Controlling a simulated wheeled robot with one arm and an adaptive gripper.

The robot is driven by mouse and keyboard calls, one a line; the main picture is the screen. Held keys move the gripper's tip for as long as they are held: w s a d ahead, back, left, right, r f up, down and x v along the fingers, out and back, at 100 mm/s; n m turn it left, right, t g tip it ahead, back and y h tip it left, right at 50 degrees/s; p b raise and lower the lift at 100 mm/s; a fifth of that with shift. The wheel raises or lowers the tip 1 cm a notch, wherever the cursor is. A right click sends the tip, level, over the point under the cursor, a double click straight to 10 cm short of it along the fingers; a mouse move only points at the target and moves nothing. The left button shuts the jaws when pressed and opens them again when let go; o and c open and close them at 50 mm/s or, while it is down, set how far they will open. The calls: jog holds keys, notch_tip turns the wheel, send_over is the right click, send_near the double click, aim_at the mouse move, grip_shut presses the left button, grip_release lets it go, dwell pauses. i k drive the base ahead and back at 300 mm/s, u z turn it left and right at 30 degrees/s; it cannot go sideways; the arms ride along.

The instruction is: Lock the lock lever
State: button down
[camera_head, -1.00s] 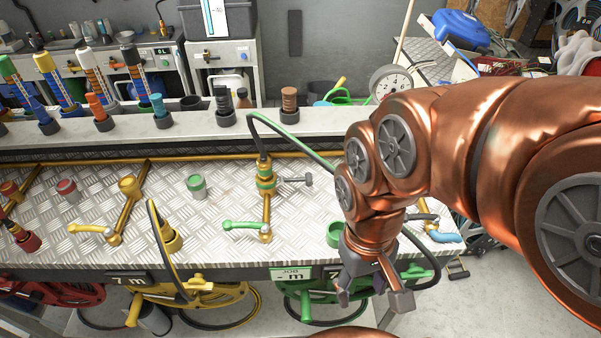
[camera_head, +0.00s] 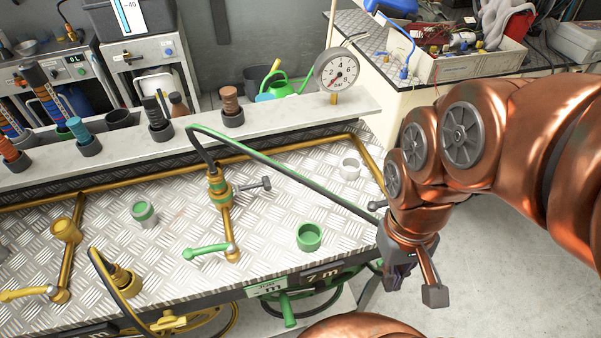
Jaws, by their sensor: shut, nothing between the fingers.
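A green and brass coupling (camera_head: 218,187) stands on the brass pipe on the diamond-plate bench. A small dark grey T-shaped lever (camera_head: 256,184) sticks out from its right side; it looks like the lock lever. A green valve handle (camera_head: 208,250) sits lower on the same pipe, pointing left. A green and black hose (camera_head: 285,170) rises from the coupling and runs right and down behind my arm. My gripper (camera_head: 415,283) is shut and empty, pointing down beyond the bench's right end, well to the right of the lever. Part of the hose's far end is hidden.
A round pressure gauge (camera_head: 337,70) stands on the back ledge. Yellow fittings (camera_head: 66,231) are at left. Bare floor (camera_head: 500,250) lies right of the bench.

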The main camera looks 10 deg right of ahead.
aim_at(265, 183)
jog(key=k, duration=0.65)
jog(key=u, duration=1.1)
jog(key=i, duration=0.5)
jog(key=z, duration=0.05)
